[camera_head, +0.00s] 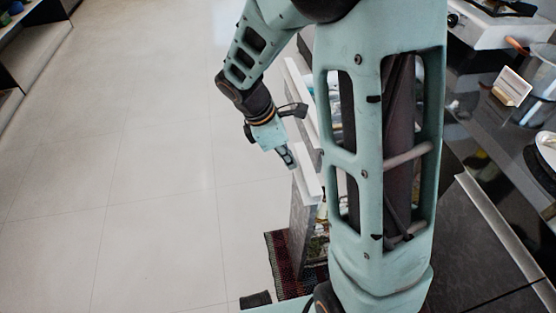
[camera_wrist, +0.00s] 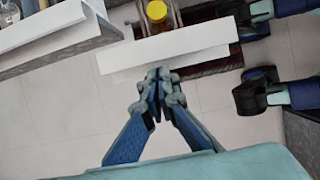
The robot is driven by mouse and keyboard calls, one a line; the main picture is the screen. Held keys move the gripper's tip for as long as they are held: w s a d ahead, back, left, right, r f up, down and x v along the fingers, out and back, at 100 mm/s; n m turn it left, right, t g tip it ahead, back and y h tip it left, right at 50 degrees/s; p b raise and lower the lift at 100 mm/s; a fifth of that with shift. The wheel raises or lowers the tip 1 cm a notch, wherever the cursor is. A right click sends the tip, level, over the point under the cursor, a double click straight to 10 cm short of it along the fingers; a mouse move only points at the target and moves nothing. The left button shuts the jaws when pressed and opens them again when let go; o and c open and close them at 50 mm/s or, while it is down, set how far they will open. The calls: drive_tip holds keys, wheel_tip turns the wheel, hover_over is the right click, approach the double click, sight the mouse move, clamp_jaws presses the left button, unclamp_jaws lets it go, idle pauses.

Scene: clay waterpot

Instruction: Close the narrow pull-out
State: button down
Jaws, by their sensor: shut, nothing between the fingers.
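The narrow pull-out stands open from the counter, its front panel topped by a thick white edge (camera_head: 308,173) over a grey face (camera_head: 299,228). In the wrist view the white edge (camera_wrist: 190,42) crosses the top middle, with a yellow-lidded jar (camera_wrist: 157,11) inside behind it. My gripper (camera_head: 291,163) is shut and empty on the outer side of this panel. In the wrist view its fingertips (camera_wrist: 158,73) point at the white edge, very close to it; I cannot tell whether they touch. My arm column hides much of the pull-out's inside.
Another white-edged front (camera_head: 297,92) stands farther back, also at the left of the wrist view (camera_wrist: 50,27). A dark red patterned rug (camera_head: 280,262) lies beneath the pull-out. The dark counter (camera_head: 480,235) holds a stove (camera_head: 490,24) and pot at right. Pale floor (camera_head: 130,160) is clear at left.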

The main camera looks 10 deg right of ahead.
drive_tip(key=shift+d, duration=0.25)
drive_tip(key=d+p, duration=1.4)
drive_tip(key=d, duration=2.5)
drive_tip(key=shift+d+p, duration=0.3)
drive_tip(key=shift+a, duration=0.1)
